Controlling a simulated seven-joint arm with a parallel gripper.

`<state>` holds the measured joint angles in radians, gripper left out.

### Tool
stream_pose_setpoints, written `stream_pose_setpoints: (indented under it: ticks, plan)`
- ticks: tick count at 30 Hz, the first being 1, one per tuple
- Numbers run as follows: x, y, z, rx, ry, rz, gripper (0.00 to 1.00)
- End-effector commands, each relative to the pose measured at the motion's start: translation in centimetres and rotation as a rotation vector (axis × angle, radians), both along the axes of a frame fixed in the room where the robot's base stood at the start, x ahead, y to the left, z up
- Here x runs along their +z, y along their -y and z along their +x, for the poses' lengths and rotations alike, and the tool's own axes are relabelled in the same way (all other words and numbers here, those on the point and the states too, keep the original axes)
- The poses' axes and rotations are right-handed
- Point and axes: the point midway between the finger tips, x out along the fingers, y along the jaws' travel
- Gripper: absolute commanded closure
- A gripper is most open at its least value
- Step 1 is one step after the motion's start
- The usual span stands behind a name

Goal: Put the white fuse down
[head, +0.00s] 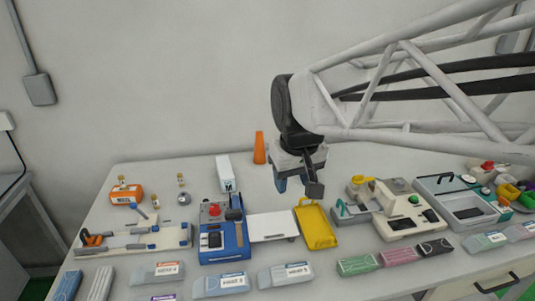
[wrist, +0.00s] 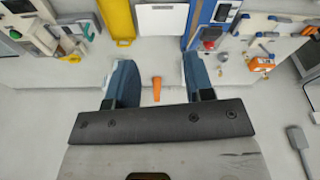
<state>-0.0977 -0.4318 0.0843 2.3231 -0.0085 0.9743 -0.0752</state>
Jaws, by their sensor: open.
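My gripper (head: 297,184) hangs over the back middle of the table in the head view. In the wrist view its two blue fingers (wrist: 158,62) stand wide apart with nothing held between them. I cannot pick out the white fuse for certain in either view. Two small pale-and-brass upright pieces show at the back left, one (head: 121,181) by an orange block (head: 127,195) and one (head: 180,179) near a grey knob. They are too small to identify. A white box (head: 224,173) with dark lettering stands behind the blue device (head: 222,242).
An orange cone (head: 259,148) stands at the table's back, beyond the fingers. A white plate (head: 273,226) and yellow tray (head: 318,228) lie in front of my gripper. Machines stand right, a fixture (head: 135,239) left. Several labelled packets line the front.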

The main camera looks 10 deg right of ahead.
Motion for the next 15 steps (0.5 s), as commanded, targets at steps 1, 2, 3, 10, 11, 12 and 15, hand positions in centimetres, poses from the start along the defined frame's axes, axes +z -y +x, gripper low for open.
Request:
stream_pose_setpoints:
  ticks: [1,2,3,10,11,12,15]
  plan:
    - [-0.4,0.7,-1.4,-0.021,0.006,0.002,0.52]
    - [-0.6,1.0,-2.2,-0.034,0.008,0.003,0.52]
    - [-1.0,1.4,-3.1,-0.050,0.011,0.005,0.52]
    - [-3.2,3.3,-8.5,-0.137,0.029,0.014,0.52]
    - [-3.5,3.5,-9.1,-0.146,0.031,0.015,0.52]
    - [-3.8,3.7,-9.7,-0.157,0.033,0.016,0.52]
    - [-4.5,4.1,-10.9,-0.179,0.038,0.018,0.52]
